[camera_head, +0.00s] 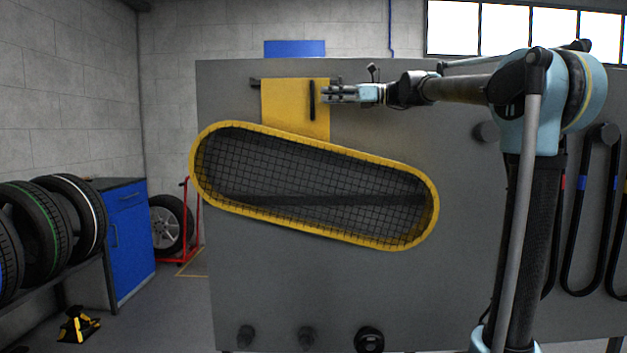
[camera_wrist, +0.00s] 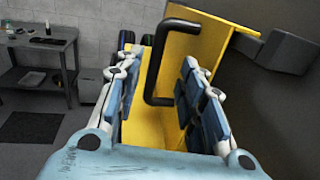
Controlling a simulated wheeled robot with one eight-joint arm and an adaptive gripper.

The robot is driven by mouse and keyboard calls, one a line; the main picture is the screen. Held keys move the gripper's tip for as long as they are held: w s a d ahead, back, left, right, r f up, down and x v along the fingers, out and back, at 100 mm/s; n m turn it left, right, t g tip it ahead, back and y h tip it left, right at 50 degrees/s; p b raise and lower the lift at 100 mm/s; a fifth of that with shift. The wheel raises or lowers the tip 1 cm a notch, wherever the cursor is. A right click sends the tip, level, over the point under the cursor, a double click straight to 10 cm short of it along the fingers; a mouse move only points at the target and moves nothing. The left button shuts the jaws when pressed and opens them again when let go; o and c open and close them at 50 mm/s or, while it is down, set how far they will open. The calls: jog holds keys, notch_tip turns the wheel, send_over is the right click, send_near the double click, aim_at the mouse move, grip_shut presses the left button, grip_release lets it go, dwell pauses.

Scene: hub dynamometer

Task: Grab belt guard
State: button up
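The belt guard (camera_head: 413,240) is a long rounded yellow frame with dark mesh, mounted tilted on the grey panel. A flat yellow plate (camera_head: 285,105) rises from its upper edge and carries an upright black bar handle (camera_head: 312,100). My gripper (camera_head: 326,94) is just right of the handle in the head view. In the wrist view my gripper (camera_wrist: 160,75) is open, with the black handle (camera_wrist: 156,65) standing in the space between and beyond its fingers. The fingers do not appear closed on it; exact contact is hard to tell.
The grey panel (camera_head: 460,270) fills the middle. Dark knobs (camera_head: 307,337) stick out low on it. Black belts (camera_head: 580,220) hang at the right. Tyres on a rack (camera_head: 75,215) and a blue cabinet (camera_head: 130,235) stand at the left. A dark bracket (camera_wrist: 285,50) is right of the plate in the wrist view.

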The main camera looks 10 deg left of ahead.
jog(key=shift+s+a+f, duration=0.1)
jog(key=shift+s+a, duration=0.05)
jog(key=shift+a, duration=1.45)
jog(key=shift+s+a+f, duration=0.1)
jog(key=shift+s+a, duration=0.05)
jog(key=shift+a, duration=1.4)
grip_shut()
jog(key=shift+r, duration=0.1)
